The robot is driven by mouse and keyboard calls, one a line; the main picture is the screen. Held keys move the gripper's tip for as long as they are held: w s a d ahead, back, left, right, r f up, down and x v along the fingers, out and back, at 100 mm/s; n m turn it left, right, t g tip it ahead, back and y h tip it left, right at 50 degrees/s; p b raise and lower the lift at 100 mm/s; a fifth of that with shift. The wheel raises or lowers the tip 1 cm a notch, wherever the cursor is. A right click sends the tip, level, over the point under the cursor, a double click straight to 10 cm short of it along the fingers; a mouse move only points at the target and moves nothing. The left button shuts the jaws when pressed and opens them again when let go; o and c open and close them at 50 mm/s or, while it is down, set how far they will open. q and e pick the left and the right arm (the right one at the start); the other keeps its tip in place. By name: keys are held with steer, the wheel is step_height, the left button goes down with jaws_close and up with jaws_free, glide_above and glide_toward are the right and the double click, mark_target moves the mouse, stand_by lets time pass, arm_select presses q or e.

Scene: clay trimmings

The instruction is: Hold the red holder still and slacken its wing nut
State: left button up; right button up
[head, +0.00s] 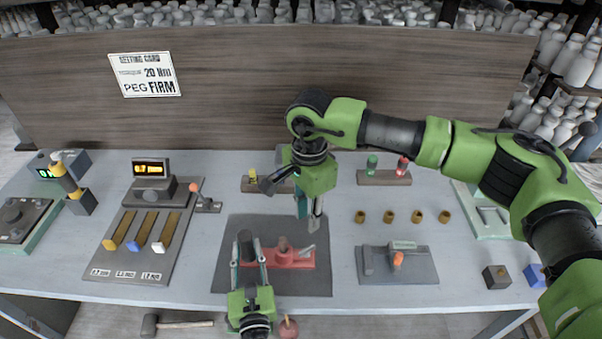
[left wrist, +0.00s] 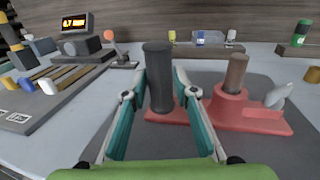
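The red holder (head: 292,259) lies on the dark mat in the head view. It carries a dark grey upright post (left wrist: 159,78) at its left end, a brown peg (left wrist: 236,72) in a red collar, and a grey wing nut (left wrist: 279,96) at the right. The wing nut also shows in the head view (head: 309,251). My left gripper (head: 249,252) is open with its fingers on either side of the post; contact is not clear. My right gripper (head: 311,218) points down above and behind the wing nut, apart from it. Its finger opening is hard to see.
A grey fixture (head: 398,266) with an orange knob stands right of the dark mat (head: 272,286). Several brass rings (head: 389,217) stand behind it. A slotted tray (head: 140,240) and lit display (head: 152,169) are at left.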

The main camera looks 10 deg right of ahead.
arm_select(q)
steer(key=shift+o, duration=1)
steer(key=shift+s, duration=0.15)
